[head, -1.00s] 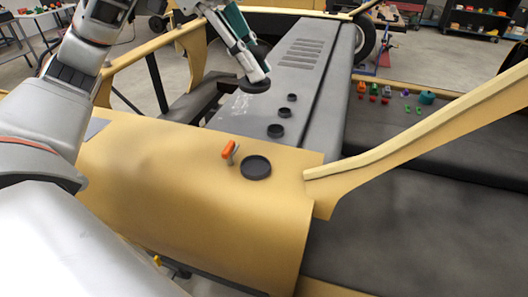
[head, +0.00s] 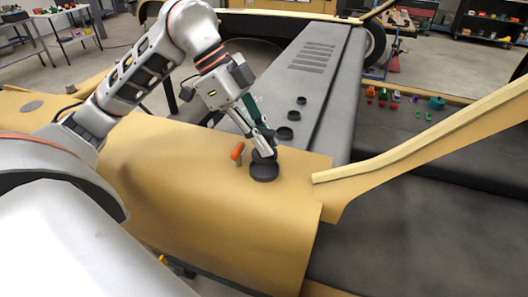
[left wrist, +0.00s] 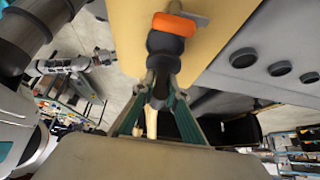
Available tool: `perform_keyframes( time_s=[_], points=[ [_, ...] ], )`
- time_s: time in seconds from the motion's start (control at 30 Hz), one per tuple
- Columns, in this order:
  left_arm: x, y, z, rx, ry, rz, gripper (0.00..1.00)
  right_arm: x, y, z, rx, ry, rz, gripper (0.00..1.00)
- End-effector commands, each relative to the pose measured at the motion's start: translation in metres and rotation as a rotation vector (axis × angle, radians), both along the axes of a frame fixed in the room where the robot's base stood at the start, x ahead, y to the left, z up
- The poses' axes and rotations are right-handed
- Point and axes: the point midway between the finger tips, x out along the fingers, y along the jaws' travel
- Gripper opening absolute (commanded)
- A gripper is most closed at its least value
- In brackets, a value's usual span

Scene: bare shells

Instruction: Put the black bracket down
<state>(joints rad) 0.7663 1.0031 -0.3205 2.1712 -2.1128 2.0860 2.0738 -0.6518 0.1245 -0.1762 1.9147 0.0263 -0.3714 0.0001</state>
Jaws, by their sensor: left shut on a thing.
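My left gripper (head: 262,146) is shut on the black bracket (head: 264,155), a small dark piece between its fingertips. The gripper points down over the tan panel. Directly below is a round black shallow dish (head: 264,173) on the panel; the bracket appears at or just above it, and I cannot tell whether they touch. In the left wrist view the teal-sided fingers (left wrist: 158,100) close around the dark bracket (left wrist: 160,70), whose shape is partly hidden. A small pale arm end (left wrist: 104,57), perhaps my right gripper, shows far off there, too small to judge.
Several black round pieces (head: 286,133) sit on the grey slotted panel behind. A tan rail (head: 420,135) rises at right. The front of the tan panel (head: 230,225) is clear.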

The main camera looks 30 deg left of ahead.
Motion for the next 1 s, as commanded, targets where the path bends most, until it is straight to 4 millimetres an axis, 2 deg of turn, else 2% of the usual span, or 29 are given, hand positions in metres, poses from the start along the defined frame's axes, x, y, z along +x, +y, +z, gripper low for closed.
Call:
perform_keyframes(
  time_s=[0.33,0.87,0.9,0.93,0.97,1.0],
  points=[
    [0.0,0.0,-0.033,-0.001,0.001,-0.001,0.0,0.0,-0.002,0.002,0.0,0.001,-0.005,0.4],
    [0.0,0.0,-0.042,0.0,-0.001,0.0,0.0,-0.001,0.002,-0.004,0.008,0.004,-0.007,0.4],
    [0.0,0.0,-0.043,0.0,-0.001,-0.001,0.16,-0.001,0.004,-0.003,0.01,0.001,-0.003,0.4],
    [0.0,0.0,-0.042,0.0,0.0,0.0,0.23,-0.001,0.005,-0.002,0.01,0.001,-0.001,0.4],
    [0.0,0.0,-0.042,0.0,0.0,0.0,0.3,-0.001,0.006,-0.001,0.011,0.0,0.001,0.4],
    [0.0,0.0,-0.042,0.0,0.0,0.0,0.3,-0.001,0.006,-0.001,0.01,-0.001,0.003,0.4]
  ],
)
